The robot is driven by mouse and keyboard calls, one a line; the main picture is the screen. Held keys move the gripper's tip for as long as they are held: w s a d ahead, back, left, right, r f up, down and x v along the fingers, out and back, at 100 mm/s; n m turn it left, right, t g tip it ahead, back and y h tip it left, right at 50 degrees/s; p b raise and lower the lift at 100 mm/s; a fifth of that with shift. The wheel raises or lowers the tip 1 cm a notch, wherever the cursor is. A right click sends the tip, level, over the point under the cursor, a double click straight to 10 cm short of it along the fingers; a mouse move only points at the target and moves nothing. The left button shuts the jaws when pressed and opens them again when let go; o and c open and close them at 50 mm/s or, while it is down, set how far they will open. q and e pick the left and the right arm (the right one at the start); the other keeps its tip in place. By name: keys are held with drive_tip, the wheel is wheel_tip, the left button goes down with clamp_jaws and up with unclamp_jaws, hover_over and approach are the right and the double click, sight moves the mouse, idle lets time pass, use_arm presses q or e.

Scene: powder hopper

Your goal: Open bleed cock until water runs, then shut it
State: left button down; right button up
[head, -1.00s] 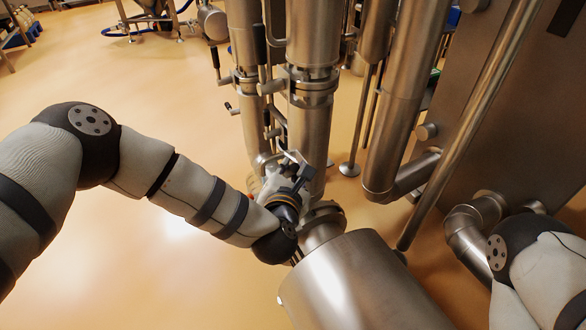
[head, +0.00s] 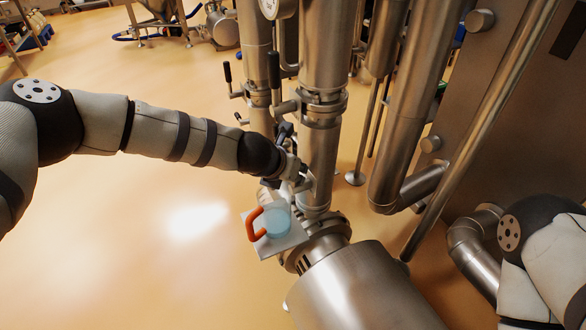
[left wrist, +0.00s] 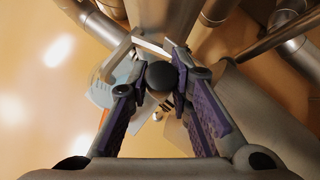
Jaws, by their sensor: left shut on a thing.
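My left gripper (head: 292,178) is at the lower part of the middle steel pipe, just above a small grey plate (head: 287,243). In the left wrist view its two purple-padded fingers (left wrist: 158,62) are shut on a round black knob (left wrist: 162,76), which I take to be the bleed cock's handle. The cock's body is mostly hidden by the gripper. A pale blue cup (head: 277,219) with an orange handle stands on the plate, below the gripper. I cannot tell whether water runs or lies in the cup. My right gripper is out of view.
A big steel cylinder (head: 360,290) lies below the middle pipe (head: 318,150). Valves with black lever handles (head: 274,70) stick out above the gripper. More pipes (head: 415,110) and a steel cabinet (head: 520,130) stand to the right. The floor at left is open.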

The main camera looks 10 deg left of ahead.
use_arm(q)
drive_tip(key=shift+w+a, duration=0.25)
drive_tip(key=shift+a, duration=0.1)
idle(0.3)
drive_tip(key=c, duration=1.4)
unclamp_jaws()
drive_tip(key=shift+w, duration=0.1)
drive_tip(key=shift+c, duration=0.2)
drive_tip(key=shift+d, duration=0.1)
drive_tip(key=v, duration=1.2)
